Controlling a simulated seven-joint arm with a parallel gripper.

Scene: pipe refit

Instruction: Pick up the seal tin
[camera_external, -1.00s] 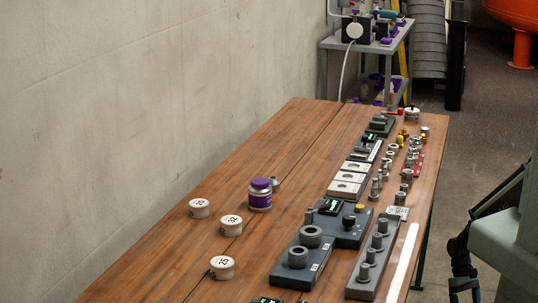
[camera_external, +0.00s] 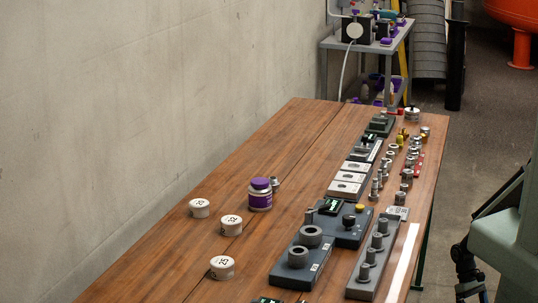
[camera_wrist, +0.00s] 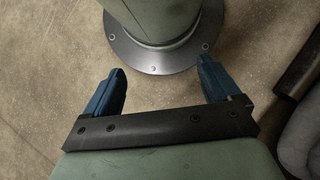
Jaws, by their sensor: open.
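I cannot tell from the lettering which is the seal tin. My gripper (camera_wrist: 160,65) shows in the wrist view with its two blue fingers wide apart and nothing between them. It is over the floor, away from the bench, and no tin shows in that view.
The bench (camera_external: 290,135) stands by a wall. Grey blocks with rings (camera_external: 297,257), a post rack (camera_external: 372,258) and several metal fittings fill its right side. A small metal fitting (camera_external: 275,184) stands close behind the purple-lidded tin. A round floor flange (camera_wrist: 154,67) lies below my fingers.

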